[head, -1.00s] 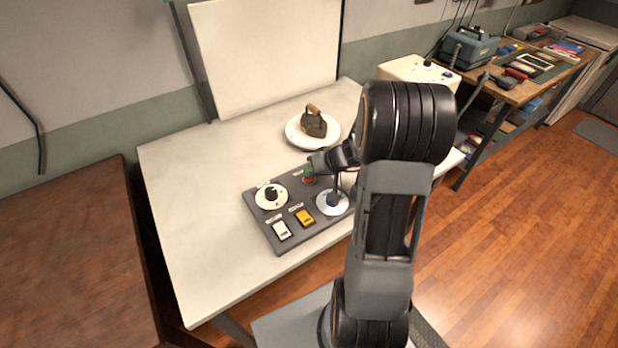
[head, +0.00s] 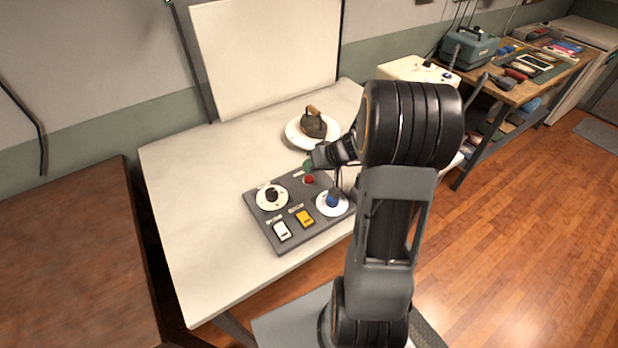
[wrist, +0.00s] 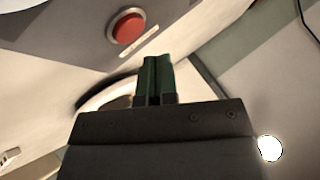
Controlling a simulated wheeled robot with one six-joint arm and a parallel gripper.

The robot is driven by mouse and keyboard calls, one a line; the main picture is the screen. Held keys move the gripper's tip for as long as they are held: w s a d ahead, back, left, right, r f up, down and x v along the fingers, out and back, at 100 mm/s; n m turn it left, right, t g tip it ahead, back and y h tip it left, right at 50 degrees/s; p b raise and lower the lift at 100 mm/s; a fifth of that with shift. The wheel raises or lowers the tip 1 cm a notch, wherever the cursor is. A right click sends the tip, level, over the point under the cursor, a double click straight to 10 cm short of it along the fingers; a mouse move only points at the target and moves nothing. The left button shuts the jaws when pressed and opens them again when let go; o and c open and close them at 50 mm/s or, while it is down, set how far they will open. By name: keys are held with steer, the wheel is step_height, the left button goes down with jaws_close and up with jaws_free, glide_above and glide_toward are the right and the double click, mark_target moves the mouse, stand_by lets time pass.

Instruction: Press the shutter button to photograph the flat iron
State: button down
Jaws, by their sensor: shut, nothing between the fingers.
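The flat iron (head: 313,124) is dark with a brown handle and sits on a round white plate (head: 296,134) at the back of the pale table. A grey control panel (head: 285,240) lies in front of it. A red round button (head: 309,180) is at the panel's back edge; it also shows in the wrist view (wrist: 128,27), with a pale ring around it. My gripper (head: 308,166) has green fingertips, which show closed together in the wrist view (wrist: 155,62). It is empty, just behind the red button and apart from it. The button's label is too small to read.
The panel also holds a black knob (head: 271,194) on a white dial, a blue knob (head: 333,200), a white switch (head: 282,231) and a yellow switch (head: 304,217). A white backdrop board (head: 265,55) stands behind the table. The table's left side is clear.

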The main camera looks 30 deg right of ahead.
mark_target(311, 178)
steer(key=shift+r+p, duration=0.75)
steer(key=shift+r, duration=1.2)
